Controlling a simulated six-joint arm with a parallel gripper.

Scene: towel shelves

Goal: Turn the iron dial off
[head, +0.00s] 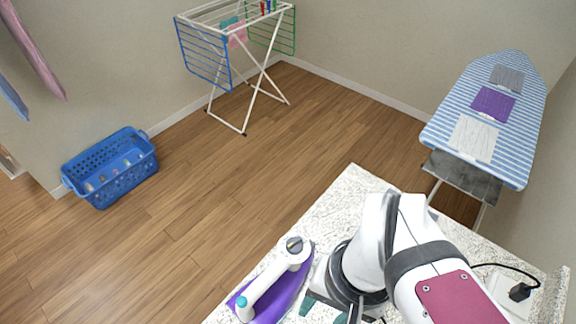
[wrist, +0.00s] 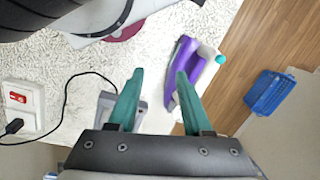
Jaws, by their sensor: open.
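The purple and white iron (head: 270,289) lies on the white speckled counter. Its grey dial (head: 294,245) is on top at the far end of the white handle, and a teal part is at the near end. My gripper (head: 323,311) is just right of the iron, partly cut off by the bottom edge. In the wrist view, my gripper (wrist: 158,74) has its teal fingers spread with nothing between them. The iron (wrist: 186,72) shows behind and beside the right finger. I cannot make out the dial there.
The counter (head: 349,190) ends at open wood floor. A wall socket with a red switch (wrist: 19,98) has a black plug and cord beside it. A blue basket (head: 112,168), a drying rack (head: 247,75) and an ironing board with folded cloths (head: 440,125) stand apart.

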